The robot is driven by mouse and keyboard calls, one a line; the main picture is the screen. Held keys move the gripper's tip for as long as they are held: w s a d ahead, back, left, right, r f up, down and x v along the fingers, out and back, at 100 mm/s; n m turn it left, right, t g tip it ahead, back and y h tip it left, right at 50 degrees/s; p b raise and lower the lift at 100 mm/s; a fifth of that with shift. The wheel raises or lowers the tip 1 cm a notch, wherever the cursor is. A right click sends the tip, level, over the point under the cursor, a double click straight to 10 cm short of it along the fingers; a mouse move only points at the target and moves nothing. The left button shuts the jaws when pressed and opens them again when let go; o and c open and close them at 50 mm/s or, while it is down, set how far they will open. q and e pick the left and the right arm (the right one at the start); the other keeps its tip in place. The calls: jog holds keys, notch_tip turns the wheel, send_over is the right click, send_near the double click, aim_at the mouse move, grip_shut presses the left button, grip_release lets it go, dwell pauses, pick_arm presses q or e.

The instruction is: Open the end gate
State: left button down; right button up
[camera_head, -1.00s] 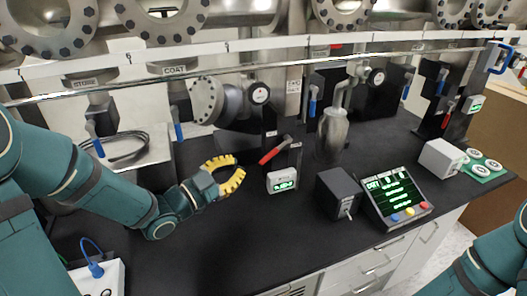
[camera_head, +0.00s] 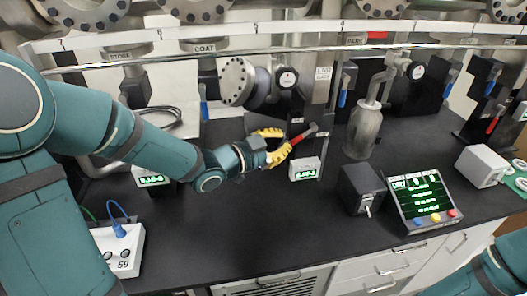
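The end gate is a dark upright valve block under a white "END" label (camera_head: 323,73). Its red lever (camera_head: 303,135) slants from a grey pivot at upper right down to the left. My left gripper (camera_head: 288,139) has yellow fingers, which are spread apart at the lever's free end. The lower finger overlaps the lever tip in the picture; I cannot tell whether it touches. My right gripper is out of view; only part of my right arm shows at the lower right.
A grey metal bottle (camera_head: 365,130), a dark switch box (camera_head: 362,190) and a control panel (camera_head: 421,198) stand to the right. A long rail (camera_head: 240,52) crosses above.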

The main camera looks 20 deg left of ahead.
aim_at(299, 137)
pick_arm(q)
jog(key=shift+w+d+f+b, duration=0.15)
jog(key=shift+w+d+f, duration=0.1)
jog(key=shift+w+f, duration=0.4)
jog(key=shift+w+d+f+b, duration=0.2)
jog(key=shift+w+f, duration=0.1)
jog(key=shift+w, duration=0.55)
jog(key=shift+w+d+f+b, duration=0.15)
jog(key=shift+w+d+f, duration=0.1)
jog(key=shift+w+f, duration=0.4)
jog(key=shift+w+r, duration=0.1)
jog(key=shift+r, duration=0.1)
jog(key=shift+a, duration=0.1)
jog(key=shift+f, duration=0.25)
